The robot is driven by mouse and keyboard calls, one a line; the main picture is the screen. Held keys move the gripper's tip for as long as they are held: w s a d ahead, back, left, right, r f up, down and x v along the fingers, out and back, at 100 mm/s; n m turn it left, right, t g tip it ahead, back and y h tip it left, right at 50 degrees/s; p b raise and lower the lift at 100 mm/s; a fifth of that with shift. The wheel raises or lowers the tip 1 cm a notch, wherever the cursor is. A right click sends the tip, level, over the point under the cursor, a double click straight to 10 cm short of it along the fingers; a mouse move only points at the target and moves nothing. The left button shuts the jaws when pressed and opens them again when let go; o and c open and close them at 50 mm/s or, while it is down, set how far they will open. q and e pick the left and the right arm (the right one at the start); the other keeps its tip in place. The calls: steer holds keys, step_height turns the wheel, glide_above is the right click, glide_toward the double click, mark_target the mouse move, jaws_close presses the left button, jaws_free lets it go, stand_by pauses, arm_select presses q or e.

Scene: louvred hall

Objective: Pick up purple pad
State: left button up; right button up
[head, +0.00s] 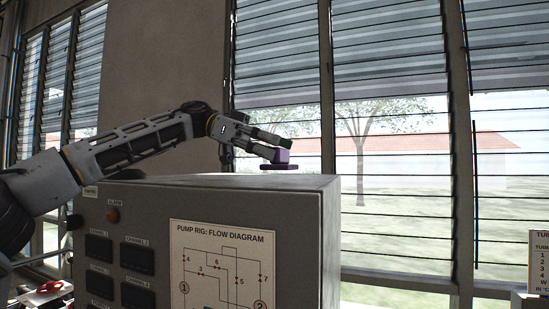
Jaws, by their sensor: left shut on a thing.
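The purple pad (279,166) is a small dark purple piece with a flat, wide base and a lighter block on top. It is just above the far top edge of the grey cabinet, against the window. My left gripper (281,149) reaches in from the left over the cabinet and is shut on the pad's upper block. The pad looks level. I cannot tell whether its underside is clear of the cabinet top. My right gripper is not in view.
The grey cabinet (329,215) stands in front, with a pump rig flow diagram (222,262) and channel panels on its face. Louvred windows (390,60) fill the back. A sign (539,262) stands at the right edge. A red item (50,287) lies at lower left.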

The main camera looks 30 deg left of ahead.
arm_select(q)
steer(key=shift+a+r, duration=0.1)
steer(key=shift+r, duration=0.2)
steer(key=s+a, duration=0.1)
steer(key=a, duration=0.4)
steer(key=s+a, duration=0.1)
steer(key=a, duration=0.5)
steer(key=s+a, duration=0.2)
steer(key=a, duration=0.3)
steer(key=shift+a+b, duration=0.2)
steer(key=shift+b, duration=0.2)
steer(key=shift+s+a, duration=0.1)
steer(key=shift+a, duration=0.35)
